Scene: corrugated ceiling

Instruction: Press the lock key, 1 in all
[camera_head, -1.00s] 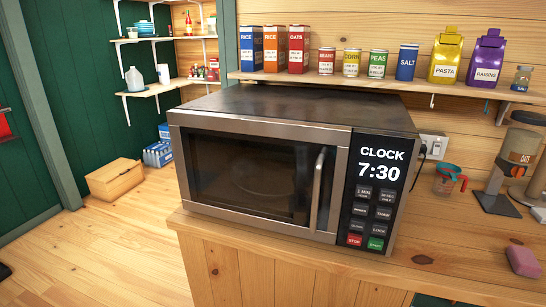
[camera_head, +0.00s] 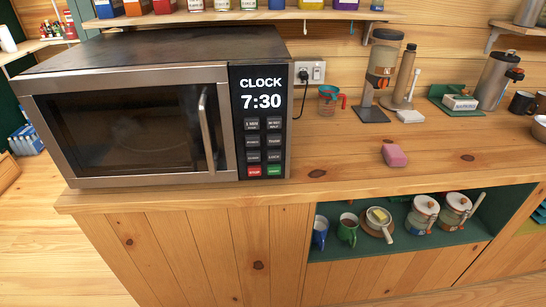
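A microwave (camera_head: 135,60) with a steel front and dark top stands on the left end of the wooden counter. Its door is closed. Its black control panel (camera_head: 262,91) reads CLOCK 7:30 and has two columns of dark keys. The lock key (camera_head: 274,156) is in the right column, just above the green start key (camera_head: 275,171). The red stop key (camera_head: 254,171) is to the left of the green one. Neither of my grippers shows in the head view.
A shelf (camera_head: 240,16) runs above the microwave. Mugs and jars sit in the green niche (camera_head: 410,260) below.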

